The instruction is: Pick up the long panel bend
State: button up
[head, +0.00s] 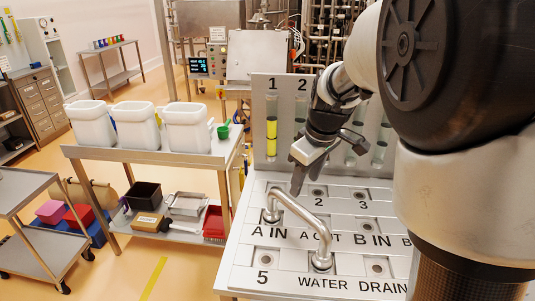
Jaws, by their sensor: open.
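The long panel bend (301,211) is a bent silver tube on the white labelled panel (245,243). One end sits at the port by "A IN" and the other at a port above "WATER". My gripper (298,188) is open and points down just above the upper part of the bend, near its "A IN" end. I cannot tell from this view whether a finger touches the tube. Nothing is between the fingers that I can see. My arm hides the right part of the panel.
An upright board with numbered tubes (271,135), one holding yellow liquid, stands behind the panel. A steel table (155,156) with white containers (188,128) and a green scoop (223,131) is at left. A grey cart (38,190) stands further left. Floor between them is open.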

aim_at(297, 204)
jog(key=x, duration=1.3)
jog(key=shift+w+d+r+b, duration=0.1)
jog(key=shift+w+b, duration=0.15)
jog(key=shift+b, duration=0.05)
jog(key=shift+s+x, duration=0.15)
jog(key=shift+x, duration=0.75)
jog(key=shift+s+x, duration=0.2)
jog(key=shift+x, duration=0.7)
jog(key=shift+s+x, duration=0.15)
jog(key=shift+x, duration=0.75)
jog(key=shift+d, duration=0.25)
grip_shut()
